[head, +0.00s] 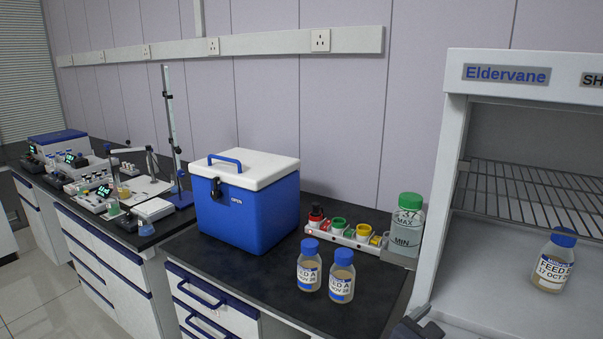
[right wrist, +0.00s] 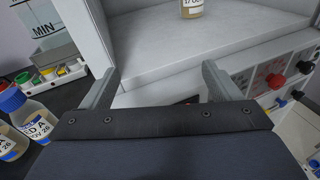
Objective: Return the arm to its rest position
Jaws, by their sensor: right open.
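My right gripper (right wrist: 158,90) is open and empty in the right wrist view, its two fingers spread in front of the white cabinet's floor. In the head view only a dark part of it (head: 418,326) shows at the bottom edge, near the cabinet's front corner. A blue-capped bottle (head: 553,262) with a FEED label stands inside the cabinet, apart from the gripper; its lower part shows in the right wrist view (right wrist: 191,8). Two blue-capped FEED A bottles (head: 309,268) (head: 342,277) stand on the black bench. My left gripper is not in view.
A blue cooler box (head: 246,212) with a closed white lid stands on the bench. A rack with coloured caps (head: 345,235) and a green-capped bottle (head: 407,226) stand beside the cabinet (head: 441,180). A wire shelf (head: 530,205) spans the cabinet.

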